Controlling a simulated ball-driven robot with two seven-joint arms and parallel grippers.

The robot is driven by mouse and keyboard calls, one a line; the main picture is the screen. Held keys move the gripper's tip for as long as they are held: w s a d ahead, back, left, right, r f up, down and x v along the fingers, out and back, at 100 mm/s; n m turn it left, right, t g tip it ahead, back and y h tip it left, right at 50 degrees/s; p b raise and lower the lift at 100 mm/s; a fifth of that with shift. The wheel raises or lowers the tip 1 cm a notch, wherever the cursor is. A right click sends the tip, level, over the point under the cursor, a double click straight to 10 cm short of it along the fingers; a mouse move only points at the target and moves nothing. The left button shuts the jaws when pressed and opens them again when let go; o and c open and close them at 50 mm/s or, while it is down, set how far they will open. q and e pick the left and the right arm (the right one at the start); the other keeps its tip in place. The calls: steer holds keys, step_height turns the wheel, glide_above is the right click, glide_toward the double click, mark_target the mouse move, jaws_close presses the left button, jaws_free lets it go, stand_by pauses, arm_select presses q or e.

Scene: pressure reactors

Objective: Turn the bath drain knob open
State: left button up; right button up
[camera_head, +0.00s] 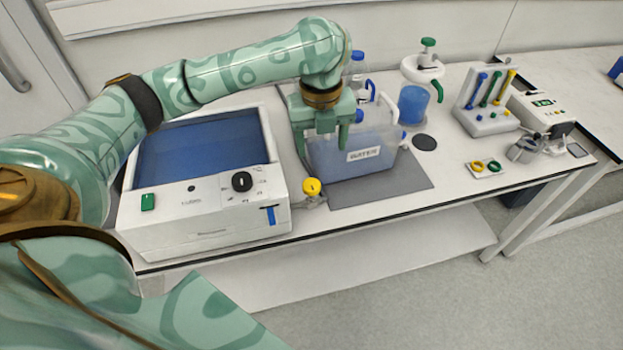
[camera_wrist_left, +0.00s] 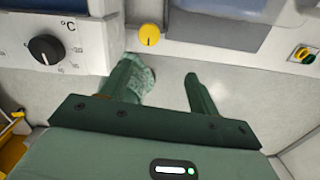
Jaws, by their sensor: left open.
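The bath (camera_head: 215,225) is a white box with a blue basin on the left of the bench. A yellow knob (camera_head: 312,187), which looks like the drain knob, sits low by its right front corner. In the left wrist view the yellow knob (camera_wrist_left: 149,35) is round with a short dark mark, just beyond the fingers. My left gripper (camera_head: 326,146) is open and empty, pointing down in front of the water container. It also shows in the wrist view (camera_wrist_left: 165,78), with the knob ahead of its fingertips and not between them. My right gripper is out of view.
The bath's front has a black dial (camera_head: 241,181) and a green switch (camera_head: 148,202). A clear container labelled WATER (camera_head: 378,168) stands on a grey mat (camera_head: 385,194) right of the knob.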

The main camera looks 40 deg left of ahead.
arm_select(q)
step_height(320, 180, up, 3)
steer(key=a, duration=0.2)
steer(key=m+b, duration=0.1)
steer(key=b, duration=0.9)
glide_toward(311, 184)
steer(key=shift+g, duration=0.3)
steer(key=f, duration=0.8)
steer(key=shift+w+d+f, duration=0.1)
steer(key=shift+w+f, duration=0.2)
steer(key=shift+f, duration=0.05)
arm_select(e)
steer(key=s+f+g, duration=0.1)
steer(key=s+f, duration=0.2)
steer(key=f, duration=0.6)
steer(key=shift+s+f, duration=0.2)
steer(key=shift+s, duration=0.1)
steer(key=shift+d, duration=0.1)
